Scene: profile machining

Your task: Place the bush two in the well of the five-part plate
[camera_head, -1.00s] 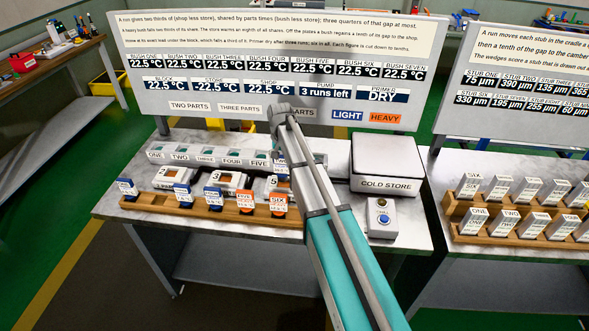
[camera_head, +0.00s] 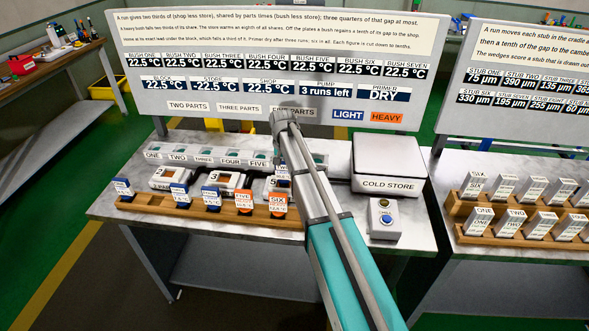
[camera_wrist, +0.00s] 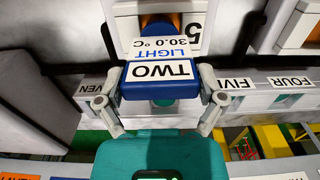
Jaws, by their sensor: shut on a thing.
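Bush two (camera_wrist: 162,72), a blue bush with a white tag reading TWO, LIGHT, 30.0 °C, is between the fingers of my gripper (camera_wrist: 160,88) in the wrist view. The fingers are shut on it from both sides. The five-part plate (camera_wrist: 196,22), pale and marked 5, lies behind the bush, with a round orange-brown opening partly hidden by the bush and its tag. I cannot tell whether the bush touches the plate.
A wooden rack (camera_head: 150,205) holds several tagged bushes along the table's front. Two other plates (camera_head: 172,177) stand behind it, before a pale block (camera_head: 205,151) with numbered labels. The cold store (camera_head: 389,160) and a button box (camera_head: 385,219) are on the right.

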